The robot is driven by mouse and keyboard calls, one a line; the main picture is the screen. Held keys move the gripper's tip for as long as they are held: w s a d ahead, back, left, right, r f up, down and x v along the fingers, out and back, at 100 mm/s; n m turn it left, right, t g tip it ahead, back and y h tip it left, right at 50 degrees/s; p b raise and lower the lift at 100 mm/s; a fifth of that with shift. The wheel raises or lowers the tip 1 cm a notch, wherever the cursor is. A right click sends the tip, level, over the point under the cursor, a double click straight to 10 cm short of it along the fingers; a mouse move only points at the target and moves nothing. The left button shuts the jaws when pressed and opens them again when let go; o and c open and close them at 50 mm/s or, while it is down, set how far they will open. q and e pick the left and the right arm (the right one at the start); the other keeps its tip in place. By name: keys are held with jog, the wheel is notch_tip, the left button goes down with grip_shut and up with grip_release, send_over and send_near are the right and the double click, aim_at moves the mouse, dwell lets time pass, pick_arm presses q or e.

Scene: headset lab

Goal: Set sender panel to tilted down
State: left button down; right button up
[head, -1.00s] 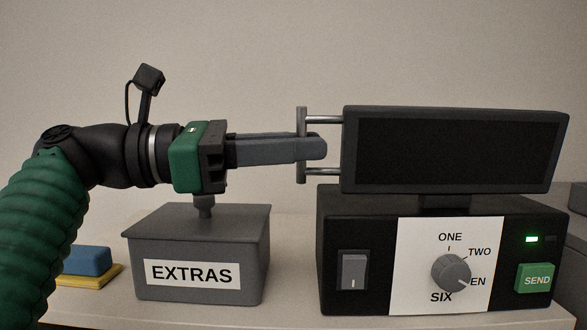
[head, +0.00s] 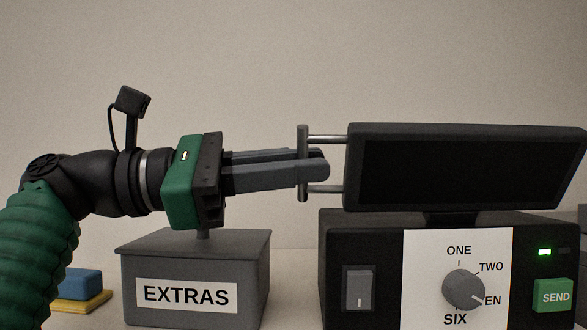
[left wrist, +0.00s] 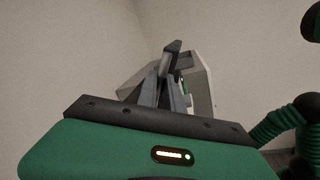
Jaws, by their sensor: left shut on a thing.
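The sender panel (head: 460,168) is a dark flat screen on a short neck above the black sender box (head: 345,235). A metal bar handle (head: 303,135) stands out from the panel's left side on two rods. My left gripper (head: 312,165) comes in from the left, its fingers shut around the handle's upright bar. In the left wrist view, the fingers (left wrist: 165,92) reach toward the handle, and the panel is largely hidden behind them. My right gripper is not in the head view.
The sender box carries a rocker switch (head: 359,289), a dial (head: 463,289) and a green SEND button (head: 553,295). A grey lidded EXTRAS box (head: 200,268) stands below my left gripper. Blue and yellow blocks (head: 82,284) lie at the left.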

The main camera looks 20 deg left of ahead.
pick_arm(q)
jog(key=c, duration=1.5)
grip_release()
jog(key=shift+d, duration=0.15)
jog(key=shift+w+d, duration=0.15)
jog(key=shift+w, duration=0.05)
jog(key=shift+s, duration=0.1)
jog(key=v, duration=1.7)
jog(key=shift+w, duration=0.2)
jog(key=shift+w+d+f, duration=0.1)
